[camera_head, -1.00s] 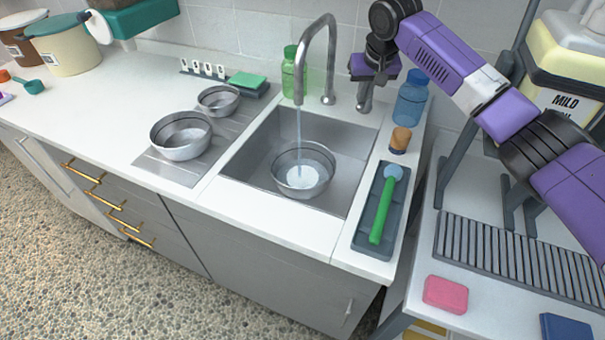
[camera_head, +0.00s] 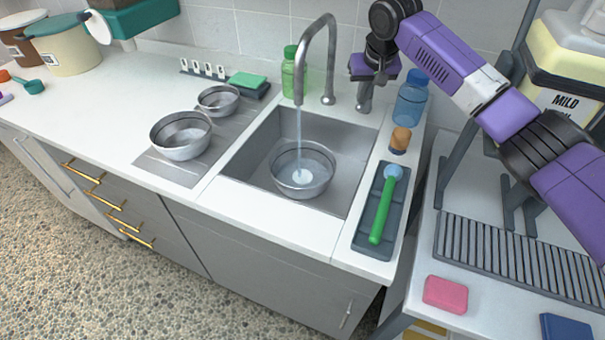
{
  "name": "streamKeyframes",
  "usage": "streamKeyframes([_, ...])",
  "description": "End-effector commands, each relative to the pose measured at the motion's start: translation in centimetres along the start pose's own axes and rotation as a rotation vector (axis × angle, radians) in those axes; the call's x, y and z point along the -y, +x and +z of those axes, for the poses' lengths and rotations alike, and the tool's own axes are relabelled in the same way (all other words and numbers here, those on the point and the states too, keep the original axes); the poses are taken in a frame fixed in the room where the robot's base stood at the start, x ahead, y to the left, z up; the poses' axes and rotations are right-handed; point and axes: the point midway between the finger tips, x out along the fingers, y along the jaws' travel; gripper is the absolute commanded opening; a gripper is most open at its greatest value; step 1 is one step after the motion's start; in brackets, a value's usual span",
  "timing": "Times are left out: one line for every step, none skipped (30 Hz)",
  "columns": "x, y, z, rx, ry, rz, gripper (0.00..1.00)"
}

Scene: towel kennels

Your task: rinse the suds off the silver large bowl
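A silver bowl (camera_head: 303,187) stands upright in the sink basin (camera_head: 245,164), under the tap. A stream of water (camera_head: 299,130) runs from the curved tap (camera_head: 331,50) into it. A small whitish patch (camera_head: 302,177) shows inside the bowl where the stream lands; I cannot tell whether it is suds or splash. My gripper (camera_head: 369,80) is at the tap's lever post (camera_head: 365,98), behind the sink's right corner. Its fingers are small and partly hidden, so I cannot tell whether they are open or shut on the lever.
Two other silver bowls, one larger (camera_head: 181,150) and one smaller (camera_head: 218,108), stand on the drainboard left of the sink. A green bottle (camera_head: 290,82), blue bottle (camera_head: 410,108) and a green-handled brush (camera_head: 382,215) in a grey tray (camera_head: 367,238) flank the basin. The left counter has free room.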

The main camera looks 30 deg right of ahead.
Motion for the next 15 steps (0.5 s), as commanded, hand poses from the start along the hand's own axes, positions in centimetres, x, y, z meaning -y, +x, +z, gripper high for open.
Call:
streamKeyframes([0.0,0.1,0.1,0.003,0.0,0.0,0.0])
streamKeyframes([0.0,0.1,0.1,0.003,0.0,0.0,0.0])
streamKeyframes([0.0,0.1,0.1,0.003,0.0,0.0,0.0])
streamKeyframes([0.0,0.1,0.1,0.003,0.0,0.0,0.0])
streamKeyframes([0.0,0.1,0.1,0.003,0.0,0.0,0.0])
streamKeyframes([0.0,0.1,0.1,0.003,0.0,0.0,0.0])
streamKeyframes([0.0,0.1,0.1,0.003,0.0,0.0,0.0])
streamKeyframes([0.0,0.0,0.1,0.003,0.0,0.0,0.0])
streamKeyframes([0.0,-0.1,0.0,0.003,0.0,0.0,0.0])
streamKeyframes([0.0,-0.3,0.0,0.003,0.0,0.0,0.0])
streamKeyframes([0.0,-0.5,-0.1,0.003,0.0,-0.001,0.0])
streamKeyframes([0.1,-0.8,-0.3,0.003,0.0,-0.001,0.0])
streamKeyframes([0.1,-1.2,-0.4,0.003,0.0,-0.002,0.0])
streamKeyframes([0.1,-1.5,-0.6,0.002,0.0,-0.001,0.0])
streamKeyframes([0.1,-2.0,-0.8,0.002,-0.001,-0.001,0.0])
